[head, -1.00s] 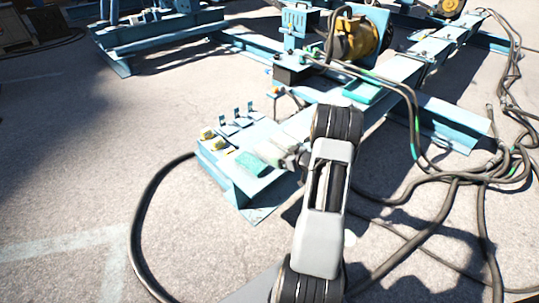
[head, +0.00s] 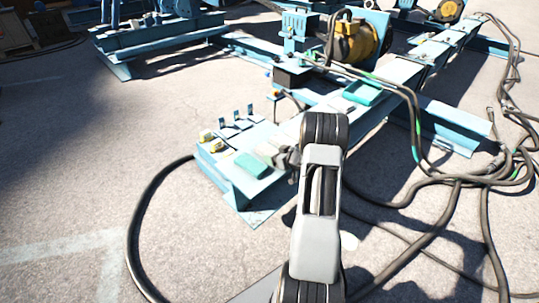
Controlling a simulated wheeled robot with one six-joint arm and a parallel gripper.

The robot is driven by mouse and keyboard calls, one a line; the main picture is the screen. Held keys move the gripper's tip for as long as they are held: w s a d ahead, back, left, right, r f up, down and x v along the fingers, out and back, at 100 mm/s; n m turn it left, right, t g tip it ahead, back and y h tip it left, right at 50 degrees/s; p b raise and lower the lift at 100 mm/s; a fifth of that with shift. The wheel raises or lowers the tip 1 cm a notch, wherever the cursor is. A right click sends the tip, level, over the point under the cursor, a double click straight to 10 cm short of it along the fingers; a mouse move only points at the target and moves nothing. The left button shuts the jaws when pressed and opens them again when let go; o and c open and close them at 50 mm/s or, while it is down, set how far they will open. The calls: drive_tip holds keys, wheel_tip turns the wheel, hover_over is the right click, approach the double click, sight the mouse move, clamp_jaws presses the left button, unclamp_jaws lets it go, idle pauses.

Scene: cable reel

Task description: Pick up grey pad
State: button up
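A small grey piece that looks like the grey pad (head: 267,151) lies at the right end of the light blue bench plate (head: 228,170), next to a teal pad (head: 250,165). My gripper (head: 280,156) is low over the plate, just right of the grey piece. It is small and partly hidden by my arm. I cannot tell whether its fingers touch the piece or whether they are open or shut.
Small yellow pieces (head: 206,136) and upright blue brackets (head: 237,117) stand on the plate's left part. A teal tray (head: 362,92) sits on the beam behind my arm. Thick black cables (head: 415,125) loop on the right; another cable (head: 139,225) curves on the ground left.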

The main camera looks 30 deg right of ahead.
drive_tip(key=c, duration=0.5)
drive_tip(key=shift+o, duration=0.2)
drive_tip(key=shift+r+p, duration=0.4)
drive_tip(key=shift+r, duration=0.15)
wheel_tip(320, 180, up, 2)
drive_tip(key=shift+r+p, duration=0.25)
drive_tip(key=shift+p, duration=0.55)
drive_tip(key=s+d+r+p, duration=0.5)
drive_tip(key=s+r, duration=0.4)
drive_tip(key=s, duration=0.3)
drive_tip(key=shift+s+d+r+p, duration=0.2)
drive_tip(key=shift+s+d+p, duration=0.15)
drive_tip(key=shift+d, duration=0.2)
